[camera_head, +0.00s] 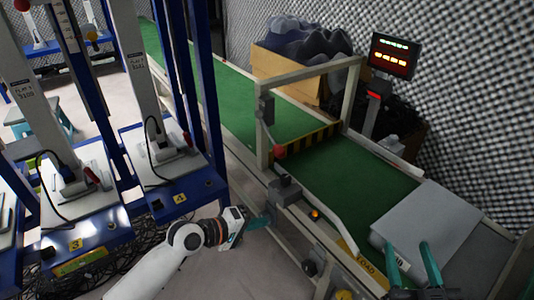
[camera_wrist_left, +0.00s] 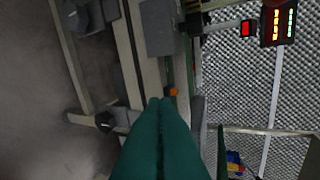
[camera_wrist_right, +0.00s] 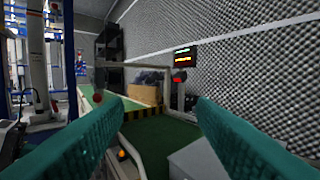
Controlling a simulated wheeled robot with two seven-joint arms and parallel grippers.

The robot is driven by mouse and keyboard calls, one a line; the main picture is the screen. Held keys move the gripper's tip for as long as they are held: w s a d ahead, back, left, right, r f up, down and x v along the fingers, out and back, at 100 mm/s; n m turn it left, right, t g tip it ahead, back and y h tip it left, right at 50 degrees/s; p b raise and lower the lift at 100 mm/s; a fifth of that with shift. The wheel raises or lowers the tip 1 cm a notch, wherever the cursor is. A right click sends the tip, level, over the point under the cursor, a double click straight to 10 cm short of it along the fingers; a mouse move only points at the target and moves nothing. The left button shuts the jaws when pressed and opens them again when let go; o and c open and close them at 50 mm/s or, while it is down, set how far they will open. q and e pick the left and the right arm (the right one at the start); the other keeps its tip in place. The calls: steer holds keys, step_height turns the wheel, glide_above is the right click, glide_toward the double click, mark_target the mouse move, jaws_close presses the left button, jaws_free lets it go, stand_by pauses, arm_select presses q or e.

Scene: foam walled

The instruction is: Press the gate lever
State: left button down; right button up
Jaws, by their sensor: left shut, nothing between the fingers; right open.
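The gate lever (camera_head: 267,132) hangs from a grey box on the near post of the gate frame, with a red knob (camera_head: 279,152) at its lower end. The knob also shows in the right wrist view (camera_wrist_right: 98,97), by the left finger. The gate's yellow-black striped bar (camera_head: 310,145) lies low across the green conveyor belt. My left gripper (camera_head: 262,221) is shut and empty beside the conveyor's near edge, below and left of the knob, apart from it. Its teal fingers fill the lower middle of the left wrist view (camera_wrist_left: 158,103). My right gripper (camera_head: 410,250) is open and empty at the lower right.
A grey box or panel (camera_head: 428,225) lies on the belt's near end. An orange button (camera_head: 315,215) and a dark grey housing (camera_head: 285,190) sit on the conveyor rail. A lit display (camera_head: 393,55) stands beyond the belt. Blue-framed stations (camera_head: 175,190) stand at left.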

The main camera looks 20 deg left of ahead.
arm_select(q)
steer(key=w+a+r+n+t, duration=0.5)
steer(key=w+a+r+n, duration=0.4)
steer(key=w, duration=0.1)
steer(key=shift+w+a+y, duration=0.3)
steer(key=shift+w, duration=0.1)
arm_select(e)
steer(key=s+r+t+y, duration=0.2)
steer(key=r+t, duration=0.4)
steer(key=r, duration=0.4)
steer(key=shift+s+a+r+t+y, duration=0.15)
steer(key=shift+s+r+t+y, duration=0.15)
steer(key=shift+s, duration=0.5)
